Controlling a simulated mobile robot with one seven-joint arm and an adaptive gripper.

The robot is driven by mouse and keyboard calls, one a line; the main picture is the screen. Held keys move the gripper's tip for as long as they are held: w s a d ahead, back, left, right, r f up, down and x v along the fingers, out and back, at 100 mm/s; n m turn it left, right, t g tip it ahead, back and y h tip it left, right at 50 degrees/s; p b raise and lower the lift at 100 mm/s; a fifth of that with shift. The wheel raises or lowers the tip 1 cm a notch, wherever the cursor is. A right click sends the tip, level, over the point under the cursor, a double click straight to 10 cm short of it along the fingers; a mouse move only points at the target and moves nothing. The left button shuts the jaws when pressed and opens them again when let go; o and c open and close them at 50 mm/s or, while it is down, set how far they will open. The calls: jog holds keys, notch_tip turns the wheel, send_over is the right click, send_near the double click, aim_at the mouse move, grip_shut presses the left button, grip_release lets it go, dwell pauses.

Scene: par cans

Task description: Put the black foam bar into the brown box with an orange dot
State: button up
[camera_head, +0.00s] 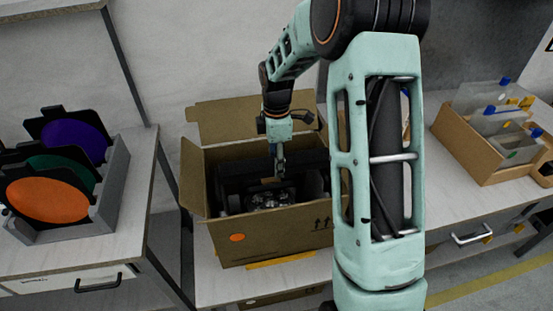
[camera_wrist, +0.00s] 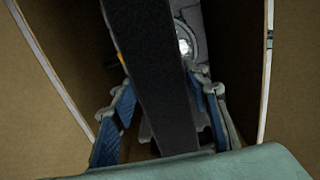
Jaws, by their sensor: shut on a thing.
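The brown box with an orange dot (camera_head: 270,245) stands open on the bench in the head view, its flaps spread. The orange dot is on its front wall. My gripper (camera_head: 279,168) reaches down into the box opening. In the wrist view the black foam bar (camera_wrist: 155,70) lies between the two blue-padded fingers of my gripper (camera_wrist: 162,100), which is shut on it. Brown cardboard walls show on both sides there. A grey and silver round-faced item lies beneath the bar. In the head view the bar is hard to tell from other dark contents.
Dark lamp-like items (camera_head: 270,199) fill the box's inside. At left, a grey rack (camera_head: 75,228) holds orange, green and purple discs. At right, an open cardboard tray (camera_head: 468,150) holds clear sheets with blue and yellow tabs. My arm covers the box's right side.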

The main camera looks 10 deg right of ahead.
jog(key=shift+f, duration=0.4)
jog(key=o, duration=1)
jog(key=shift+r, duration=0.15)
notch_tip(320, 180, up, 12)
jog(key=shift+f, duration=0.1)
